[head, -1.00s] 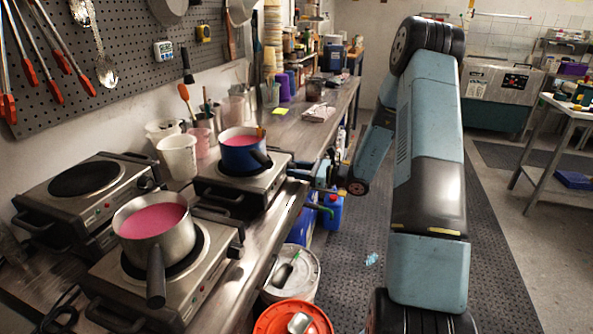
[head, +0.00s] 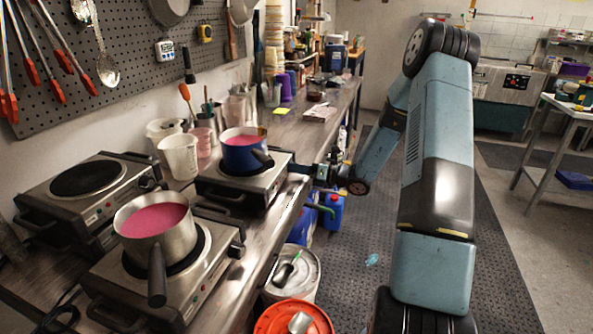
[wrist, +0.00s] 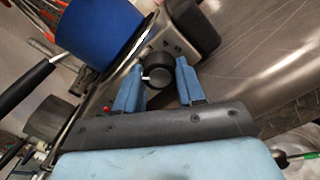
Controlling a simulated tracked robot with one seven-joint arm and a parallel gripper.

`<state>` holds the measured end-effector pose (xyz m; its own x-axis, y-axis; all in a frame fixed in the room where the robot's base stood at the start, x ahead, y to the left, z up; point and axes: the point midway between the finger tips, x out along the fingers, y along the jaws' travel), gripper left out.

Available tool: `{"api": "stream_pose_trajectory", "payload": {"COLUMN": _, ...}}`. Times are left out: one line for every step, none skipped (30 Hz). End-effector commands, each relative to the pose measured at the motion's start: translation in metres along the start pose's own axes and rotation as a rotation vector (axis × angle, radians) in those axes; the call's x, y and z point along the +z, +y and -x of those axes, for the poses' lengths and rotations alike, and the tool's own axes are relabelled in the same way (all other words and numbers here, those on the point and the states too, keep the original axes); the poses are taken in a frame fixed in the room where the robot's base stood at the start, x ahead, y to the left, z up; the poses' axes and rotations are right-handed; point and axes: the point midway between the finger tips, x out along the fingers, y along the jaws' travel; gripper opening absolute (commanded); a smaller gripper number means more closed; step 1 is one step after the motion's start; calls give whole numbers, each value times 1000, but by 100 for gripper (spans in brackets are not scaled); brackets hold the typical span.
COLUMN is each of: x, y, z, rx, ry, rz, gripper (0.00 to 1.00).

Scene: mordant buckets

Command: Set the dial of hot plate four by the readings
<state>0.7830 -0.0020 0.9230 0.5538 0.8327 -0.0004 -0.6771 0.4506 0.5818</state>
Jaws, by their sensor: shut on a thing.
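A hot plate (head: 265,183) at the counter's front edge carries a blue pot (head: 240,156) of pink liquid. In the wrist view, the plate's round black dial (wrist: 158,70) with a pale pointer mark lies between my blue fingers, and the blue pot (wrist: 98,35) is just beyond. My gripper (wrist: 160,72) is shut on the dial. In the head view my gripper (head: 308,171) is at the plate's right front side, small and partly hidden. A small white digital display (head: 165,50) hangs on the pegboard; its digits are too small to read.
A nearer hot plate (head: 205,262) holds a steel saucepan (head: 155,246) of pink liquid, its handle pointing forward. An empty hot plate (head: 60,209) stands at left. Buckets, one with an orange rim (head: 265,322), stand on the floor below the counter. The floor mat (head: 345,265) is mostly clear.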

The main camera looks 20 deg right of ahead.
Motion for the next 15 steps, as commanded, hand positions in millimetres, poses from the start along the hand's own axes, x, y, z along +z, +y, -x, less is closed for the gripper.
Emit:
{"api": "stream_pose_trajectory", "payload": {"x": 3, "y": -2, "z": 2, "rx": -6, "ry": -6, "rz": -40, "gripper": 8}}
{"api": "stream_pose_trajectory", "payload": {"x": 3, "y": -2, "z": 2, "rx": -6, "ry": -6, "rz": -68, "gripper": 8}}
{"api": "stream_pose_trajectory", "payload": {"x": 3, "y": -2, "z": 2, "rx": -6, "ry": -6, "rz": -106, "gripper": 8}}
{"api": "stream_pose_trajectory", "payload": {"x": 3, "y": -2, "z": 2, "rx": -6, "ry": -6, "rz": -135, "gripper": 8}}
{"api": "stream_pose_trajectory", "payload": {"x": 3, "y": -3, "z": 2, "rx": -6, "ry": -6, "rz": -163, "gripper": 8}}
{"api": "stream_pose_trajectory", "payload": {"x": 3, "y": -3, "z": 2, "rx": -6, "ry": -7, "rz": -201, "gripper": 8}}
{"api": "stream_pose_trajectory", "payload": {"x": 3, "y": -3, "z": 3, "rx": -7, "ry": -7, "rz": -230, "gripper": 8}}
{"api": "stream_pose_trajectory", "payload": {"x": 3, "y": -3, "z": 3, "rx": -7, "ry": -7, "rz": -258, "gripper": 8}}
{"api": "stream_pose_trajectory", "payload": {"x": 3, "y": -3, "z": 3, "rx": -7, "ry": -8, "rz": -296, "gripper": 8}}
{"api": "stream_pose_trajectory", "payload": {"x": 3, "y": -3, "z": 3, "rx": -7, "ry": -8, "rz": -325, "gripper": 8}}
{"api": "stream_pose_trajectory", "payload": {"x": 3, "y": -3, "z": 3, "rx": -7, "ry": -8, "rz": -353, "gripper": 8}}
{"api": "stream_pose_trajectory", "payload": {"x": 3, "y": -3, "z": 3, "rx": -7, "ry": -8, "rz": -391, "gripper": 8}}
{"api": "stream_pose_trajectory", "payload": {"x": 3, "y": -3, "z": 3, "rx": -7, "ry": -8, "rz": -420, "gripper": 8}}
{"api": "stream_pose_trajectory", "payload": {"x": 3, "y": -3, "z": 3, "rx": -7, "ry": -8, "rz": -448, "gripper": 8}}
{"api": "stream_pose_trajectory", "payload": {"x": 3, "y": -3, "z": 3, "rx": -8, "ry": -9, "rz": -486, "gripper": 8}}
